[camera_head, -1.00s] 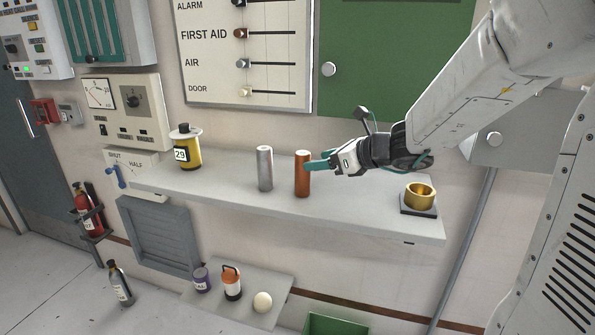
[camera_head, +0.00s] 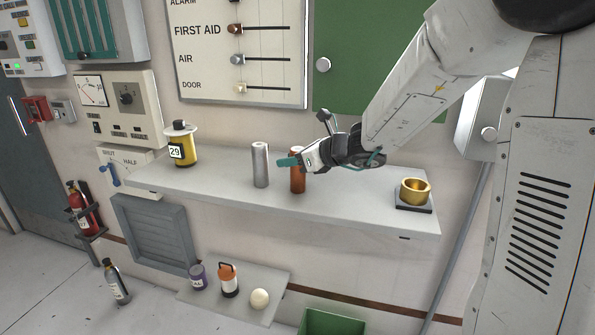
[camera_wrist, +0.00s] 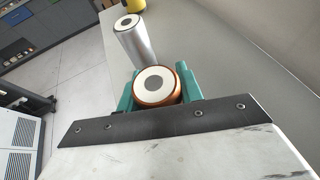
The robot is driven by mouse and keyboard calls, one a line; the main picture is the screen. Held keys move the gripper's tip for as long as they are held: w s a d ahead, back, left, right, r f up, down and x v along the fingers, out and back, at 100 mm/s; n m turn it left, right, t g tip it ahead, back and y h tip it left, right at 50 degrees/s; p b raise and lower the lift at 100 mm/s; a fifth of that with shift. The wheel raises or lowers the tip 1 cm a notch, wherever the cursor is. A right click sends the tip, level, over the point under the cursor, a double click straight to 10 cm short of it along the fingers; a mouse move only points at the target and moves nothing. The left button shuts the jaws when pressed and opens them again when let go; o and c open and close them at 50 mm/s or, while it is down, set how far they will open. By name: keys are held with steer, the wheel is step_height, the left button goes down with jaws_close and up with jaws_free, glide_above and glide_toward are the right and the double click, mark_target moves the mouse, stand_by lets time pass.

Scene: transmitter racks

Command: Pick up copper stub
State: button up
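The copper stub (camera_head: 297,180) stands upright on the grey shelf, right of a silver stub (camera_head: 261,165). My gripper (camera_head: 288,161) is at the upper part of the copper stub, its teal fingers reaching left past it toward the silver stub. In the wrist view, the copper stub's pale top with a dark centre (camera_wrist: 157,86) sits between the two fingers (camera_wrist: 157,90), one on each side. I cannot tell whether they press on it. The silver stub (camera_wrist: 136,45) stands just beyond the fingertips.
The shelf (camera_head: 230,190) also bears a yellow canister (camera_head: 181,148) at the left and a brass cup (camera_head: 415,191) on a dark base at the right. A lower ledge (camera_head: 245,308) holds a purple can, an orange-topped lantern and a white ball. The wall is close behind.

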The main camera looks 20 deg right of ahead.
steer(key=shift+c, duration=1)
